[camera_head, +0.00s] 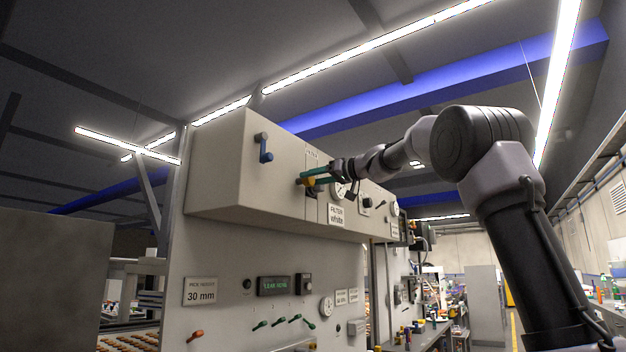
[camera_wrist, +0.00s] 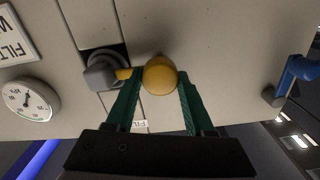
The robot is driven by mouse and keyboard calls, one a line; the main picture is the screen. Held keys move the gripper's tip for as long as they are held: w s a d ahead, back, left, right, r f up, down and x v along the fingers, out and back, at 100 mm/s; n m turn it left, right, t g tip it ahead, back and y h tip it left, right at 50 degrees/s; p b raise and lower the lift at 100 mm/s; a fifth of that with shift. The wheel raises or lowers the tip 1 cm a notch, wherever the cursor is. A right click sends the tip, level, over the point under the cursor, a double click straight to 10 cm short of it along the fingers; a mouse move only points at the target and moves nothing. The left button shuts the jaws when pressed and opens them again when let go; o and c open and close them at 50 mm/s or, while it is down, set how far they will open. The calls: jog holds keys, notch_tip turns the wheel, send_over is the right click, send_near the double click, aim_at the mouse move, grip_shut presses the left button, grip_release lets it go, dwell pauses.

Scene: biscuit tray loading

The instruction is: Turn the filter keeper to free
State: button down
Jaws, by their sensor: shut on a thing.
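The filter keeper is on the front of the grey overhead cabinet. In the wrist view it has a round yellow knob (camera_wrist: 160,75) on a short yellow arm, joined to a grey pivot (camera_wrist: 103,71) at its left. My gripper (camera_wrist: 160,85) has its two green fingers closed on either side of the knob. In the head view my gripper (camera_head: 314,176) reaches the cabinet front from the right, with the yellow knob (camera_head: 309,182) at its fingers. The fingers partly hide the keeper there. A plate reading "FILTER white" (camera_head: 336,215) is below and right of it.
A blue crank handle (camera_head: 264,148) sticks out left of my gripper and shows at the right in the wrist view (camera_wrist: 297,76). A round gauge (camera_wrist: 30,99) is on the keeper's other side. Small levers (camera_head: 278,321) and a green display (camera_head: 274,286) are on the lower panel.

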jog(key=m, duration=0.4)
jog(key=shift+d+m, duration=0.1)
jog(key=shift+m, duration=0.3)
jog(key=m, duration=0.4)
jog(key=shift+m, duration=0.3)
jog(key=m, duration=0.4)
jog(key=shift+w+f, duration=0.1)
jog(key=shift+f+m, duration=0.1)
jog(key=shift+m, duration=2.2)
jog(key=shift+c, duration=1.3)
grip_release()
